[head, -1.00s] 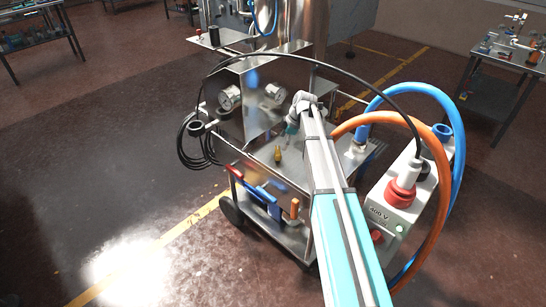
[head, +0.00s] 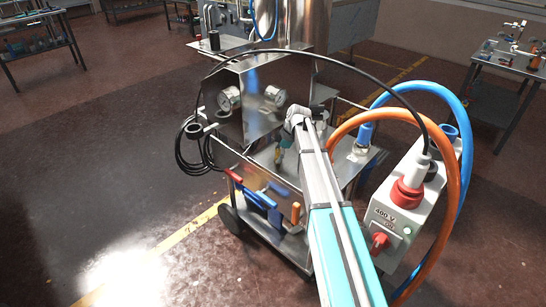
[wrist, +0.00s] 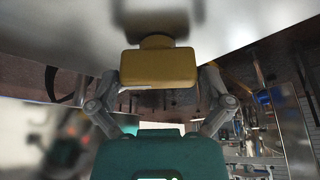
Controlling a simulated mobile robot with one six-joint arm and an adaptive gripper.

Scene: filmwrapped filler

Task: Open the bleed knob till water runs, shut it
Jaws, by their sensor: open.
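The yellow bleed knob (wrist: 158,67) shows large in the middle of the wrist view, on a short stem against a bare metal surface. My gripper (wrist: 160,88) is open, with one finger on each side of the knob; I cannot tell whether either touches it. In the head view my gripper is mostly hidden behind my arm at the metal cart (head: 345,172), and the knob is not visible there. No running water shows in either view.
Two round gauges (head: 229,99) sit on the steel housing. Red, blue and orange handles (head: 258,199) line the cart's front. An orange hose (head: 456,185), a blue hose (head: 466,155) and a black cable arch around my arm. A 400 V box (head: 391,222) stands at right.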

